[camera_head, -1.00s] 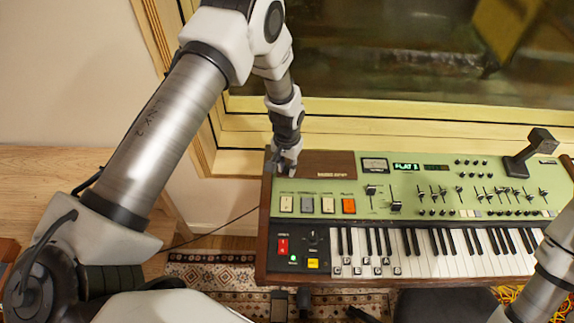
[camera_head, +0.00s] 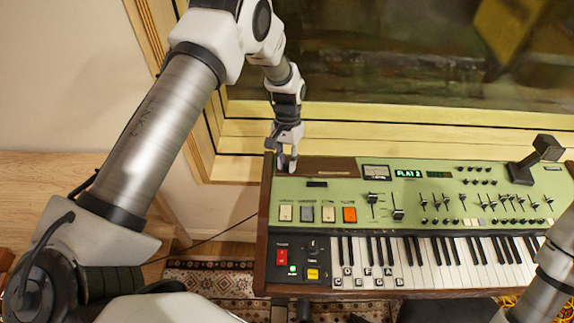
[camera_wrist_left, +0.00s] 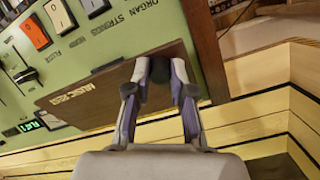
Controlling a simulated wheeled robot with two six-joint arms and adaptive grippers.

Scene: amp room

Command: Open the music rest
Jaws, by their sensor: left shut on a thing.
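The music rest (camera_head: 330,168) is a brown wooden panel with a small label, at the back left of the green keyboard. It also shows in the left wrist view (camera_wrist_left: 110,95). My left gripper (camera_head: 287,160) is at the panel's left end, pointing down. In the left wrist view the fingers (camera_wrist_left: 160,72) are close together over the panel, with a dark piece between the tips. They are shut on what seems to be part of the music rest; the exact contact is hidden. My right gripper is out of view.
The keyboard (camera_head: 430,210) has buttons, sliders and a small lit display. A pale wooden window ledge (camera_head: 400,145) runs close behind.

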